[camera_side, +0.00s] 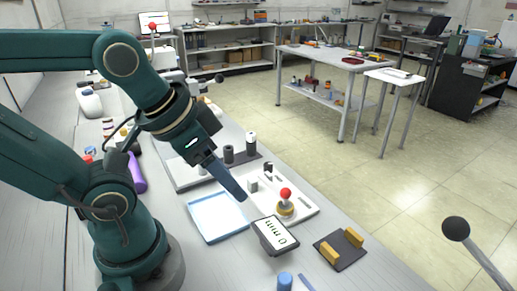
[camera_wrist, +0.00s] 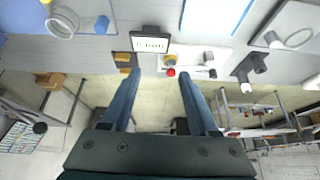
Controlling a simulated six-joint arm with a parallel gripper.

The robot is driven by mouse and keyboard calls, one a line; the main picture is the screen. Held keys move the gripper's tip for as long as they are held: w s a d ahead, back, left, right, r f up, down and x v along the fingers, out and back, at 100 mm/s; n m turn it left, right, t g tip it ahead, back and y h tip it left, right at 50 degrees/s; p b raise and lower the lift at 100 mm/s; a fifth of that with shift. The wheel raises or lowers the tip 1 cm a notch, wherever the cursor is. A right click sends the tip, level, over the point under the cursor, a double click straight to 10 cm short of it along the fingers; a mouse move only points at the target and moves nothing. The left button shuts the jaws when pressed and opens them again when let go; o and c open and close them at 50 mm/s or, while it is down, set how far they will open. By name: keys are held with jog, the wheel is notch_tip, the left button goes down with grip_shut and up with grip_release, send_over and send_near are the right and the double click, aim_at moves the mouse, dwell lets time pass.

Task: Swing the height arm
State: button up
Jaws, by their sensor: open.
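No part is labelled as the height arm, so I cannot tell which one it is. A red-ball lever (camera_side: 285,194) stands on a yellow ring on a white plate (camera_side: 306,211); it also shows in the wrist view (camera_wrist: 170,72). Small dark and grey fittings (camera_side: 268,169) stand on the same plate. My gripper (camera_side: 243,198) is above the plate's left side. In the wrist view my gripper (camera_wrist: 160,74) is open and empty, its fingers either side of the red ball's direction.
A light blue tray (camera_side: 194,223) lies left of the plate. A small screen (camera_side: 274,235) and a dark block with yellow pieces (camera_side: 340,247) stand in front. A black-knobbed rod (camera_side: 456,229) rises at the right foreground. Open floor lies beyond the bench edge.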

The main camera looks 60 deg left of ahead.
jog(key=shift+s+f, duration=0.2)
jog(key=shift+f, duration=0.2)
